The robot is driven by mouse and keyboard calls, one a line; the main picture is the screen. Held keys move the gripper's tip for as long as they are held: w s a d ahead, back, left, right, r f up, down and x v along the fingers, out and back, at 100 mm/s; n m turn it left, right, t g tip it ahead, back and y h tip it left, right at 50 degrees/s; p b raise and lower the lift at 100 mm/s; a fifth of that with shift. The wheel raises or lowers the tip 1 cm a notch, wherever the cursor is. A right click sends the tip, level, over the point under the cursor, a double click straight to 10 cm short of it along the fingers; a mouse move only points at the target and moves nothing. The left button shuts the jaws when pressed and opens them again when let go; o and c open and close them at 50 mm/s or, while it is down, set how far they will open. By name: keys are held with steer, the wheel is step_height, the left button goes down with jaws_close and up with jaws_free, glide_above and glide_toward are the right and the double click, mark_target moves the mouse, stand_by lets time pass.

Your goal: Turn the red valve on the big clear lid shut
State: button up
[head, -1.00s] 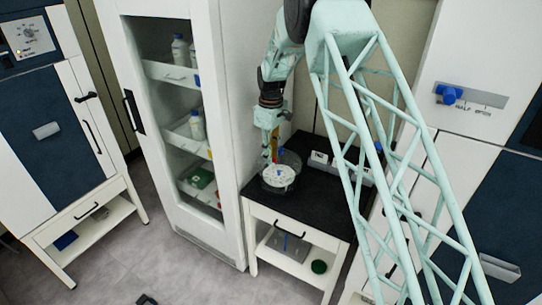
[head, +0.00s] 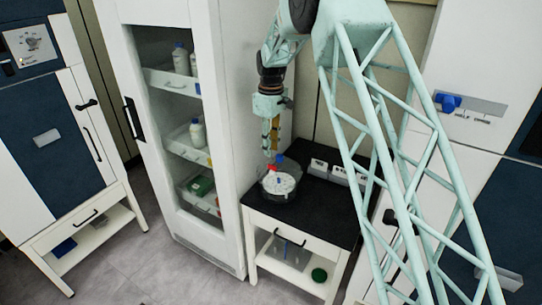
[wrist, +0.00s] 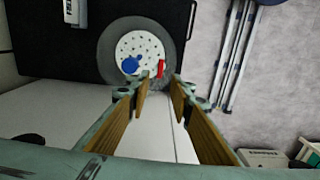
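The big clear lid (head: 292,190) sits on a round vessel on the black-topped table; a white perforated disc shows through it. The red valve (wrist: 161,69) is at the lid's near edge in the wrist view, its handle lying roughly up and down the picture. It also shows in the head view (head: 271,168). A blue part (wrist: 130,65) sits left of it in the wrist view. My gripper (wrist: 160,82) is open and empty, its two wooden-coloured fingers apart, with the valve showing just beyond the gap. In the head view my gripper (head: 269,152) hangs above the lid, apart from it.
The black tabletop (head: 318,212) is mostly clear right of the vessel. Small white boxes (head: 328,170) stand at its back. A tall glass-door cabinet (head: 221,190) stands close on the left. A white unit with a blue knob (head: 447,102) stands on the right.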

steer(key=shift+r, duration=1.95)
